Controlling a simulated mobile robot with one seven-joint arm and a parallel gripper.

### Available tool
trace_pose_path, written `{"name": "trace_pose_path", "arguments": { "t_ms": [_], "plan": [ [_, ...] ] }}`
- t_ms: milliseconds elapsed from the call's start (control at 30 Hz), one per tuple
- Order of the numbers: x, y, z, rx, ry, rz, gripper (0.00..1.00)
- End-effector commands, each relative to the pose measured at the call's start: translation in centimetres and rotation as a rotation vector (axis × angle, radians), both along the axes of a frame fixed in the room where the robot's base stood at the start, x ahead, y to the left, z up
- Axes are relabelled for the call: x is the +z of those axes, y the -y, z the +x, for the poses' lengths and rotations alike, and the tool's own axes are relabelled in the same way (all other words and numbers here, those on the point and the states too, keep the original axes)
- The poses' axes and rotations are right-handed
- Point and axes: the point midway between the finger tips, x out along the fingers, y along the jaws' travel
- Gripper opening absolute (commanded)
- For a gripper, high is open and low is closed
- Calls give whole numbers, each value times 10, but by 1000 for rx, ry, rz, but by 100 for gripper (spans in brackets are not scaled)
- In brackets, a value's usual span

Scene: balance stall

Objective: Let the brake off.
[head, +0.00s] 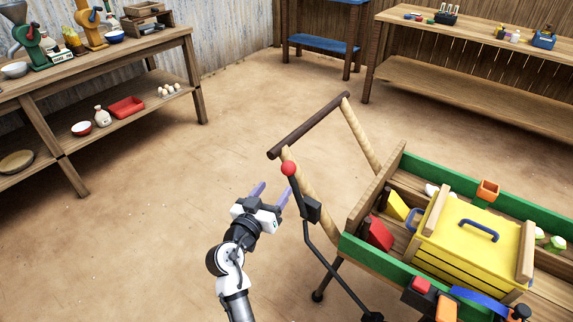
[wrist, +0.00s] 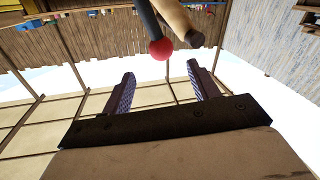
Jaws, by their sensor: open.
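The brake lever (head: 296,190) is a black rod with a red ball knob (head: 289,168). It stands near the handle end of the wooden cart (head: 362,243), beside a dark block, with a thin rod running down from it. My gripper (head: 271,190) is open and empty, just left of the lever in the head view. In the wrist view the red knob (wrist: 162,49) shows beyond the open fingers (wrist: 160,88), roughly between them and apart from both. Whether the brake is on or off cannot be told.
The cart's push bar (head: 308,125) rises behind the lever. The cart holds a yellow box (head: 468,236) and several small items. A wooden shelf table (head: 95,80) stands at the left, and a bench (head: 470,85) at the back right. The floor between is clear.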

Motion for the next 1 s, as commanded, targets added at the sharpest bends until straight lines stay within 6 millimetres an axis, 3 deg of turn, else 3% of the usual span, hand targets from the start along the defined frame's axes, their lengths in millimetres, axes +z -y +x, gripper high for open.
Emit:
{"name": "trace_pose_path", "arguments": {
  "t_ms": [300,500,933,1000],
  "plan": [
    [4,28,63,1,1,1,60],
    [3,39,87,3,1,1,60],
    [1,43,95,4,1,1,60],
    [1,43,95,4,1,1,51]
  ]
}}
